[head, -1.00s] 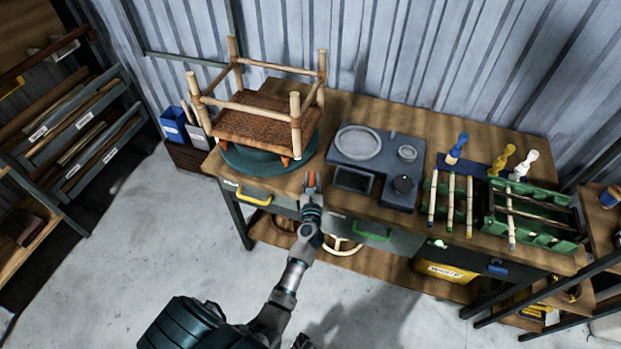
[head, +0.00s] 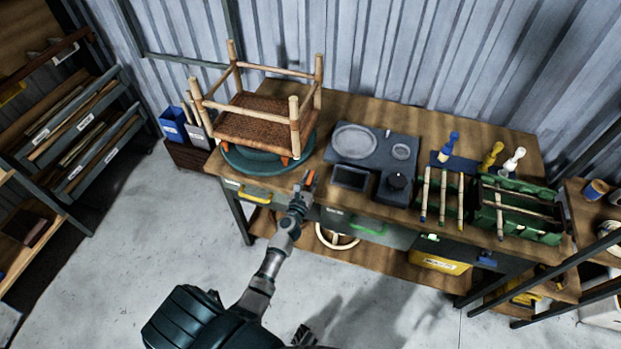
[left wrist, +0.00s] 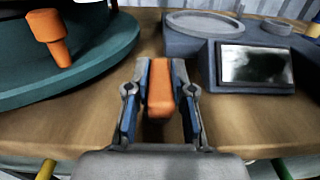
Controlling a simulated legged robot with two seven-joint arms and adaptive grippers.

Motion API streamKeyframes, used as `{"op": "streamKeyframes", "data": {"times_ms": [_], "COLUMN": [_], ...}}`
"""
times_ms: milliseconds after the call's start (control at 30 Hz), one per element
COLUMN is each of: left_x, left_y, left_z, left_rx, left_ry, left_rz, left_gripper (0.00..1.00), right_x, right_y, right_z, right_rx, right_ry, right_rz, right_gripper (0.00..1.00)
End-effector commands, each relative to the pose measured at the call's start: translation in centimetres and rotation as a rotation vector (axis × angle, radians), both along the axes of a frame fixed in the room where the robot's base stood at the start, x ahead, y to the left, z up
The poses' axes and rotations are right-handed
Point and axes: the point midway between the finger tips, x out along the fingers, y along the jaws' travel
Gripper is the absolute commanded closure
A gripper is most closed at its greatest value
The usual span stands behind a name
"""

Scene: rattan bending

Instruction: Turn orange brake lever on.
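The orange brake lever (left wrist: 161,92) sits at the front edge of the workbench, just right of the teal turntable (head: 238,160). My left gripper (head: 306,186) reaches it from the front. In the left wrist view, the left gripper's fingers (left wrist: 160,85) lie on both sides of the lever, tips close against it, and appear shut on it. A second orange lever-like piece (left wrist: 50,36) stands on the turntable, apart from my gripper. A dark part at the bottom of the head view (head: 304,337) may be my right gripper; its fingers cannot be made out.
A rattan stool frame (head: 262,122) stands on the turntable. Right of the lever is a dark grey tool panel (head: 366,152) with a small screen (left wrist: 256,66). Green trays (head: 520,212) with sticks sit at the right. Drawers with yellow and green handles are below the bench edge.

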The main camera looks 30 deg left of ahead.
Motion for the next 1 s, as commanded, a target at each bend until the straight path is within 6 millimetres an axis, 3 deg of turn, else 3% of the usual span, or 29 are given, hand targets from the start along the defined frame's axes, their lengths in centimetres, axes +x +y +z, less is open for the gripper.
{"op": "streamKeyframes", "data": {"times_ms": [33, 100, 467, 567, 1000], "left_x": [-0.2, -0.2, -0.5, -1.7, -10.4], "left_y": [-0.1, -0.1, -0.1, -0.4, -2.4], "left_z": [-0.6, -0.5, -0.2, -0.3, -0.5], "left_rx": [-0.002, -0.002, 0.0, 0.002, -0.004], "left_ry": [0.011, 0.009, 0.003, 0.005, 0.006], "left_rz": [0.0, 0.0, 0.0, -0.001, 0.002], "left_gripper": [0.67, 0.52, 0.52, 0.52, 0.52], "right_x": [0.0, 0.0, -0.1, -0.1, 0.0], "right_y": [0.0, 0.0, 0.0, 0.0, 0.0], "right_z": [0.0, 0.0, 0.0, 0.0, 0.0], "right_rx": [0.0, 0.0, 0.0, 0.0, 0.0], "right_ry": [0.0, 0.0, 0.001, 0.001, 0.001], "right_rz": [0.0, 0.0, -0.001, -0.001, -0.001], "right_gripper": [0.6, 0.6, 0.6, 0.6, 0.6]}}
